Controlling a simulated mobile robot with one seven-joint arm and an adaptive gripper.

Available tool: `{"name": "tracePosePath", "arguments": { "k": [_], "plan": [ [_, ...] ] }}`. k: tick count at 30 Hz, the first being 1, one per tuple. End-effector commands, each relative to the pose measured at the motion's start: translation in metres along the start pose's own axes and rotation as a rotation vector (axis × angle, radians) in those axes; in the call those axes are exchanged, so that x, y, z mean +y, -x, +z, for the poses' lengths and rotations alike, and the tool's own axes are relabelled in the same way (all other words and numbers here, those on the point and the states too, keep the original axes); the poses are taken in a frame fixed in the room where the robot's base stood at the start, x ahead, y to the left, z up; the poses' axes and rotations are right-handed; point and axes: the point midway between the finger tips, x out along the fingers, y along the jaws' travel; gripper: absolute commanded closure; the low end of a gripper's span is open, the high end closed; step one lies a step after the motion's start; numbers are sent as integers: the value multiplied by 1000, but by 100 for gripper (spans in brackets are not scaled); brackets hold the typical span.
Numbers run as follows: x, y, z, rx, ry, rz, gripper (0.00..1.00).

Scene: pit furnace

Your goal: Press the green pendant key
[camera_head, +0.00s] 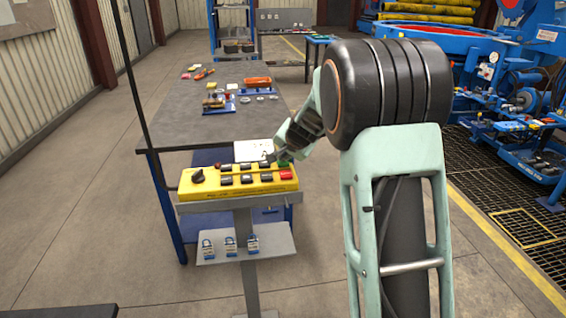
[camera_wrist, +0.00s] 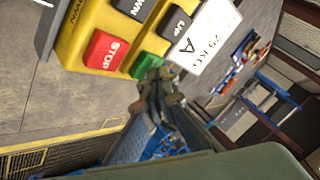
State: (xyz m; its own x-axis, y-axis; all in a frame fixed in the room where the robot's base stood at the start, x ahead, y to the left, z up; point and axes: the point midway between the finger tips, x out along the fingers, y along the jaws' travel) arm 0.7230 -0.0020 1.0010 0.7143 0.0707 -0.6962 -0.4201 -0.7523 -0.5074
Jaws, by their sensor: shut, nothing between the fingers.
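The yellow pendant (camera_head: 230,190) lies on a stand, with black, red and green keys on its top face. The green key (camera_head: 284,163) is at its far right corner, partly covered by my gripper in the head view. In the wrist view the green key (camera_wrist: 147,66) sits beside the red STOP key (camera_wrist: 106,50), below a black UP key (camera_wrist: 178,22). My gripper (camera_wrist: 152,78) is shut and empty, its tips at the lower edge of the green key. I cannot tell whether they touch it. In the head view my gripper (camera_head: 270,157) is small at the pendant's far edge.
A white load card (camera_wrist: 205,38) is beside the keys. A dark workbench (camera_head: 185,128) with parts and an orange tray (camera_head: 257,82) stands behind the pendant. Blue machinery (camera_head: 520,100) and floor grating are at right.

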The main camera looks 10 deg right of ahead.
Motion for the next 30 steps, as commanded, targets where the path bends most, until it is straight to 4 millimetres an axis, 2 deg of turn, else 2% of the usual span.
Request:
{"name": "tracePosePath", "arguments": {
  "k": [19, 30],
  "plan": [
    [3, -3, 3, -2, 0, 1, 100],
    [-7, 8, -5, -2, 0, 0, 100]
  ]
}}
